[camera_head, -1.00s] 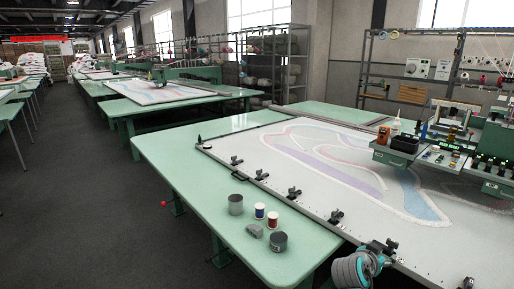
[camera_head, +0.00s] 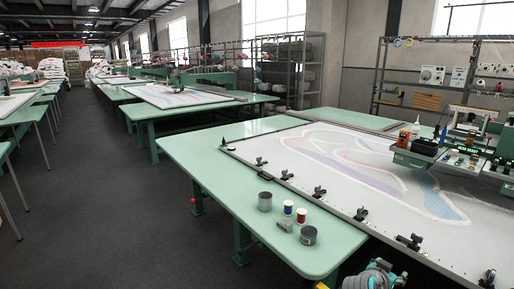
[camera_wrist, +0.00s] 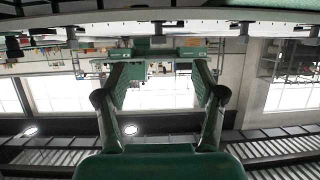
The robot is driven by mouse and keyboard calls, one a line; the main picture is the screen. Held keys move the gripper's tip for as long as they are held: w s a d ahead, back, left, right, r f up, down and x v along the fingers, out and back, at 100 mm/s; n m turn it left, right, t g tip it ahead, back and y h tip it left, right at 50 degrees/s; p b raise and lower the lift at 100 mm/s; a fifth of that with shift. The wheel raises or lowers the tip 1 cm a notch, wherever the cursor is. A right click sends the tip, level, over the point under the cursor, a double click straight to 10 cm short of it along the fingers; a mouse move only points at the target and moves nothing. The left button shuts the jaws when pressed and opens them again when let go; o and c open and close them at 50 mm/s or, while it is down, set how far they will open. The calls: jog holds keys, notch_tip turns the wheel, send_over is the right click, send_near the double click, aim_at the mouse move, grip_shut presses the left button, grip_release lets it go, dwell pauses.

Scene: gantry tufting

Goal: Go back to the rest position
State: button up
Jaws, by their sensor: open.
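My gripper (camera_wrist: 160,85) shows in the wrist view with its two fingers spread apart and nothing between them. The wrist view appears upside down, with windows and roof beams low in the picture. In the head view only a grey and teal part of my arm shows at the bottom edge; the gripper itself is not seen there. The green table (camera_head: 215,165) carries a stretched white cloth (camera_head: 400,215) with purple, blue and pink shapes, held along its edge by several black clamps.
A green gantry carriage (camera_head: 412,160) with tools is at right. The dark floor (camera_head: 110,200) is clear at left.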

jog(key=s+a+f+n+t+y, duration=0.1)
jog(key=s+a+f+n+y, duration=0.1)
jog(key=s+a+f, duration=0.5)
jog(key=s+a+f+n+t+y, duration=0.25)
jog(key=s+f, duration=0.25)
jog(key=s, duration=0.5)
jog(key=s+a+f+n+y, duration=0.2)
jog(key=s+a+f+n, duration=0.1)
jog(key=s+a+f, duration=0.4)
jog(key=s+a+r+t+y, duration=0.1)
jog(key=s+r, duration=0.4)
jog(key=s, duration=0.5)
jog(key=s+a+r+n+y, duration=0.1)
jog(key=s+r, duration=0.4)
jog(key=s, duration=0.5)
jog(key=s+a+r+n+t+y, duration=0.1)
jog(key=s+r, duration=0.4)
jog(key=s, duration=0.6)
jog(key=shift+a+r+t+y, duration=0.15)
jog(key=shift+a+t+y, duration=0.2)
jog(key=shift+a, duration=0.5)
